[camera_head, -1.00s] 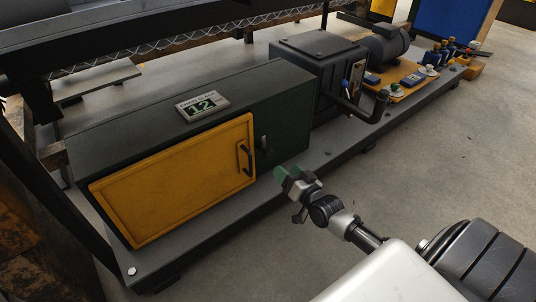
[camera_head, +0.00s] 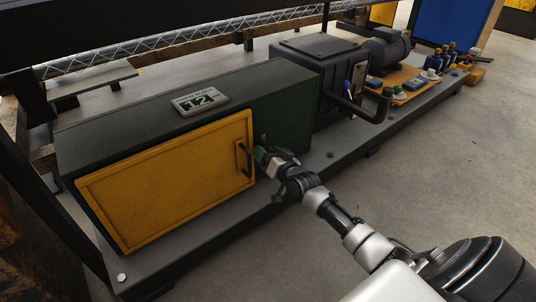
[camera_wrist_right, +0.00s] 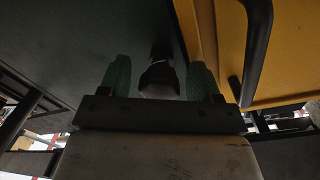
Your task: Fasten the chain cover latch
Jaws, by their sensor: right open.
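The yellow chain cover (camera_head: 165,180) is a door that looks closed on the front of the dark green cabinet (camera_head: 140,138). It carries a black bar handle (camera_head: 242,160) near its right edge. The dark latch knob (camera_wrist_right: 160,78) sits on the green face just beside the cover's edge. In the head view my gripper mostly hides it. My right gripper (camera_head: 262,155) is at the latch, open, with green fingertips. In the right wrist view the knob lies between the two fingers, with gaps seen on both sides. My left gripper is out of view.
The handle (camera_wrist_right: 257,45) is close to one finger in the right wrist view. A dark box with a crank handle (camera_head: 372,112) stands right of the cabinet, with a motor (camera_head: 386,47) behind. Open floor lies at the lower right.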

